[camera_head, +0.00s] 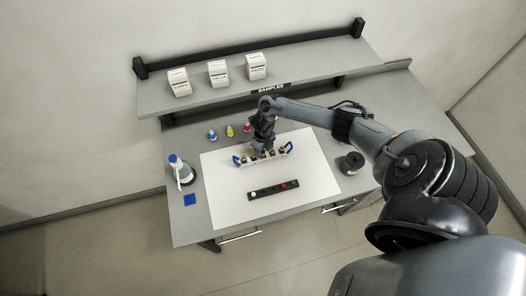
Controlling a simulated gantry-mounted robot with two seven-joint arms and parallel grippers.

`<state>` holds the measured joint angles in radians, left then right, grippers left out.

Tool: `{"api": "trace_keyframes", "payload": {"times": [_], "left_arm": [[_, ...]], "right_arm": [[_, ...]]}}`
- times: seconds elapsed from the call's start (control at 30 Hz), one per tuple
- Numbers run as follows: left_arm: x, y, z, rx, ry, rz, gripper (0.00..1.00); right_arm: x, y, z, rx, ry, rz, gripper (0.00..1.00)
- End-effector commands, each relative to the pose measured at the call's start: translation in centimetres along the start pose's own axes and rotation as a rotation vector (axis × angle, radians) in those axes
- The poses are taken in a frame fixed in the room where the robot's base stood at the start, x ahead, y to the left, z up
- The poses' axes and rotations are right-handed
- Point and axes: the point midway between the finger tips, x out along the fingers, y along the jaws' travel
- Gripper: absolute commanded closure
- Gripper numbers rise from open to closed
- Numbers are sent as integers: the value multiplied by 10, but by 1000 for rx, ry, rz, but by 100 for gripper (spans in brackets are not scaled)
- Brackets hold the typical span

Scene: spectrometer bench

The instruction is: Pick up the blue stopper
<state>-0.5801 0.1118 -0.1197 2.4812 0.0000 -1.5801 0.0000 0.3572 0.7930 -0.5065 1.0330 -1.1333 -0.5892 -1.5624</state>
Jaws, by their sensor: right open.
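A small blue-and-white piece (212,134), which looks like the blue stopper, stands at the back left of the bench. A yellow one (229,131) and a red one (247,128) stand in a row to its right. My right gripper (263,147) points down over a white rack (284,151) with blue end handles, to the right of and nearer than the blue piece. It is open; its fingertips are small and partly lost against the dark vials in the rack. My left gripper is not in view.
A black strip with buttons (273,189) lies on the white mat (225,208). A dark round container (352,162) stands right. A shelf (205,95) with white boxes overhangs the back.

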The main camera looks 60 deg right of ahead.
Motion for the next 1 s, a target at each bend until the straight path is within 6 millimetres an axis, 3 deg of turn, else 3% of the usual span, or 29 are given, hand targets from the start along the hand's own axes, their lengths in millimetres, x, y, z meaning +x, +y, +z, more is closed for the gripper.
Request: {"api": "trace_keyframes", "payload": {"times": [0.13, 0.47, 1.0], "left_arm": [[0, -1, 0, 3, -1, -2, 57], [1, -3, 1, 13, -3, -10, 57], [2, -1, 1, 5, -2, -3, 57]], "right_arm": [[0, 0, 0, 0, 0, 0, 52], [0, 0, 0, 0, 0, 0, 100], [-5, 0, 1, -1, -2, 1, 100]]}}
